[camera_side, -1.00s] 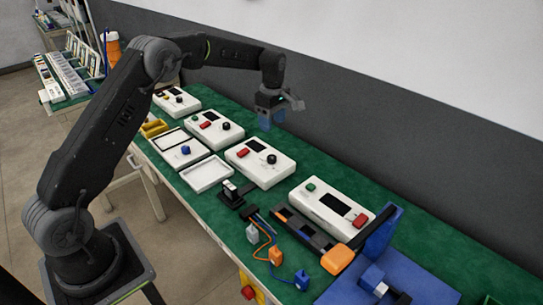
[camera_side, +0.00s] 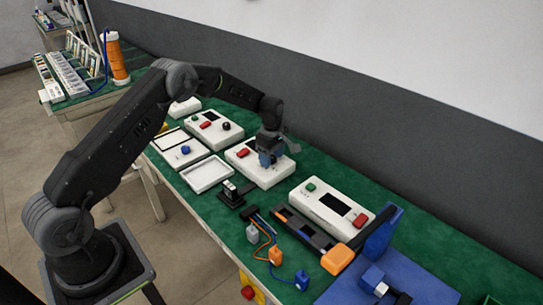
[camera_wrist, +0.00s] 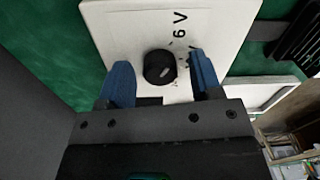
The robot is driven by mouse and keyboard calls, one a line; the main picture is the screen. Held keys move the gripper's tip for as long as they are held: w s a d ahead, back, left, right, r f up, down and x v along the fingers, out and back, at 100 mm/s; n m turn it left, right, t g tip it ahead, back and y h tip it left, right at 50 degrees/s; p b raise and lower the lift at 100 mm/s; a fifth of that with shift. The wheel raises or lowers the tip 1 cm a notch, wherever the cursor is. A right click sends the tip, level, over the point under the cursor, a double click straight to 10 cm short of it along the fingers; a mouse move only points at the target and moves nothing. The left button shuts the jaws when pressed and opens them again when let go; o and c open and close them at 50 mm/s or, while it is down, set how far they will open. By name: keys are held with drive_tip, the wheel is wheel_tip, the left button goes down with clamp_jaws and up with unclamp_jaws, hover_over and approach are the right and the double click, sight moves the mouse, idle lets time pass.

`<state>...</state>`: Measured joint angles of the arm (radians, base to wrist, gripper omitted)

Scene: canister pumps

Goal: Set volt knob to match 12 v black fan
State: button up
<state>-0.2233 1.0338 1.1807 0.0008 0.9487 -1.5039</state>
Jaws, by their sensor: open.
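The black volt knob (camera_wrist: 158,65) sits on a white box (camera_wrist: 110,25) in the wrist view. A pale mark shows on the knob. A "6 V" label is printed beside it, and another label is partly hidden by the right finger. My gripper (camera_wrist: 160,70) is open, with one blue finger on each side of the knob and a gap on both sides. In the side view my gripper (camera_side: 268,159) is low over the white box (camera_side: 277,179) with the red button (camera_side: 243,154), and hides its knob. I cannot make out a 12 V black fan for certain.
Another white box (camera_side: 318,208) with green and red buttons stands to the right. White trays (camera_side: 208,174) lie in front left. A small black stand (camera_side: 232,197), coloured plugs (camera_side: 275,256) and a blue fixture (camera_side: 380,240) are nearby. Green table (camera_side: 325,170) is bare behind.

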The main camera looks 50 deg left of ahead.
drive_tip(key=shift+c, duration=0.2)
drive_tip(key=c, duration=0.9)
drive_tip(key=shift+m, duration=0.3)
drive_tip(key=m, duration=0.5)
drive_tip(key=shift+m, duration=0.3)
drive_tip(key=m, duration=0.5)
drive_tip(key=shift+w, duration=0.1)
drive_tip(key=shift+m, duration=0.4)
